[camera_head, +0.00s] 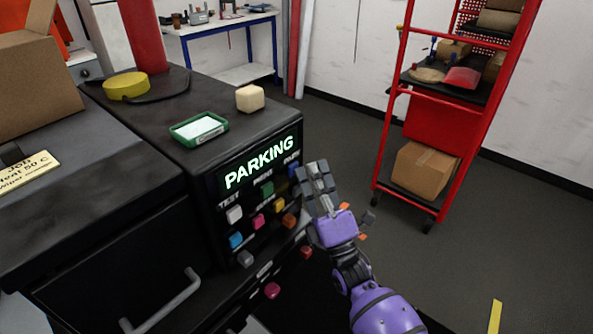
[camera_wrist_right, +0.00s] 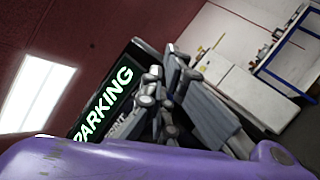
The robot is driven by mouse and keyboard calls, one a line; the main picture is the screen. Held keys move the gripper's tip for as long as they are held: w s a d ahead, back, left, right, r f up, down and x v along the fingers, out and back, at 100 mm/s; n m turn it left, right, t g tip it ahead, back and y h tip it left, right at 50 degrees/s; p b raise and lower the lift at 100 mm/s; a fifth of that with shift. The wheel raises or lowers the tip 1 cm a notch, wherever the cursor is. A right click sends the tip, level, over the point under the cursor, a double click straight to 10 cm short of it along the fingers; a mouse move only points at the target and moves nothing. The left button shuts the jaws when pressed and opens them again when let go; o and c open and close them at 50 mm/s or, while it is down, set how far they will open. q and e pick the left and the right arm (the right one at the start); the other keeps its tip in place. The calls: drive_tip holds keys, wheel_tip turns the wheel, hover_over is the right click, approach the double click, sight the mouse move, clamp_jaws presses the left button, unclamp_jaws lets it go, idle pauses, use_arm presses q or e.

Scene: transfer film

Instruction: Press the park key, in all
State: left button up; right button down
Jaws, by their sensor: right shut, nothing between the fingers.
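The black machine's front panel (camera_head: 215,200) carries a lit display (camera_head: 260,163) that reads PARKING in green-white letters. Below it are rows of coloured keys. A blue key (camera_head: 293,171) sits at the right end of the top row, under a small label that seems to read PARK. A green key (camera_head: 266,188) and a white key (camera_head: 234,215) are to its left. My right gripper (camera_head: 316,178) is shut and empty, just right of the blue key; I cannot tell whether it touches. In the right wrist view the fingers (camera_wrist_right: 160,95) overlap the panel beside the display (camera_wrist_right: 103,103). My left gripper is not in view.
On the machine lie a green-framed tray (camera_head: 199,129), a cream block (camera_head: 250,98) and a yellow disc (camera_head: 127,86). A cardboard box (camera_head: 35,80) stands at left. A red shelf cart (camera_head: 440,120) stands at right. The floor between machine and cart is clear.

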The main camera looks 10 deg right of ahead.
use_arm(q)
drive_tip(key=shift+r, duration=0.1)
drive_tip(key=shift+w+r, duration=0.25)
use_arm(e)
drive_tip(key=shift+s+d, duration=0.55)
drive_tip(key=shift+s, duration=0.2)
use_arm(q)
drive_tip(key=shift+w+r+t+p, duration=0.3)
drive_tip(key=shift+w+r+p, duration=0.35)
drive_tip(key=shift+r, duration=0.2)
use_arm(e)
drive_tip(key=shift+s+d, duration=0.8)
drive_tip(key=shift+s, duration=0.2)
drive_tip(key=shift+s+d, duration=0.75)
drive_tip(key=shift+s, duration=0.2)
